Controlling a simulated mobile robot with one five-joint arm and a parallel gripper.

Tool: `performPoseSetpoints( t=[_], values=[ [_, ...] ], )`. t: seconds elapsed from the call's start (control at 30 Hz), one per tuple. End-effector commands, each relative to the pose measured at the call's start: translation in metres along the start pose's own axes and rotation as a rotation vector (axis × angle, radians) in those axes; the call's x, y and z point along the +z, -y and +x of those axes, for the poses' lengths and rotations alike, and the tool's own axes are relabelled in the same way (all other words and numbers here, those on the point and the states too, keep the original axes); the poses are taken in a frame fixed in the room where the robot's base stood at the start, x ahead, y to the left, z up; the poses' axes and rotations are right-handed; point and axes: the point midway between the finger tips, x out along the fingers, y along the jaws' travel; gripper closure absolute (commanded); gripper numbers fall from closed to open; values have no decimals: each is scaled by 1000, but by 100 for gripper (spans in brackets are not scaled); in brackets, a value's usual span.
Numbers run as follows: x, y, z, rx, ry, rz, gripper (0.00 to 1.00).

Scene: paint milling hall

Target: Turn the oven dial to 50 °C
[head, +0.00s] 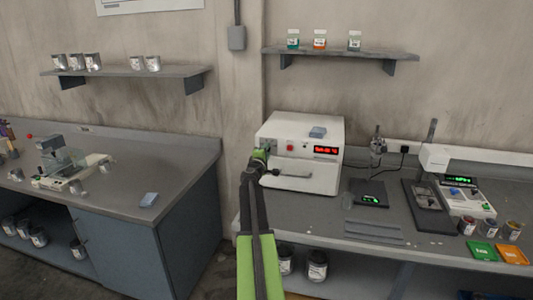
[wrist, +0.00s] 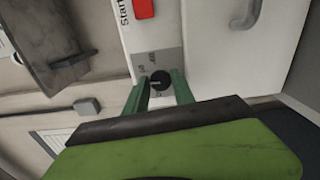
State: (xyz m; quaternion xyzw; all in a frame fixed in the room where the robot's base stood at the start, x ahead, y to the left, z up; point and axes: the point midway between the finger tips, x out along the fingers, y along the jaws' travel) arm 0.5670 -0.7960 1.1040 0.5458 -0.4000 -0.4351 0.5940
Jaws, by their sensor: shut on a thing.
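The white oven (head: 321,178) stands on the right bench, with a red lit display (head: 326,150) too small to read. Its black dial (wrist: 160,79) sits on a grey scale plate in the wrist view, with a pale pointer line and small marks that I cannot read surely. My gripper (wrist: 164,88) has its two green fingers on either side of the dial, shut on it. In the head view my gripper (head: 262,160) is at the oven's left front and hides the dial.
A red start button (wrist: 144,8) is close to the dial. The oven door handle (head: 292,175) is just right of my gripper. A gap separates the left bench (head: 110,195).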

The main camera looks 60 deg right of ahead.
Motion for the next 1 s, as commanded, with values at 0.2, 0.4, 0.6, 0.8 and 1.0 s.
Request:
performPoseSetpoints(
  t=[0.2,0.4,0.6,0.8,1.0],
  values=[
    [-4,-1,0,2,-8,-2,100],
    [-4,-1,0,2,-9,-2,100],
    [-4,-1,0,1,-7,-2,53],
    [-2,0,0,1,-4,-1,49],
    [-2,0,-3,1,-4,-1,49]
  ],
)
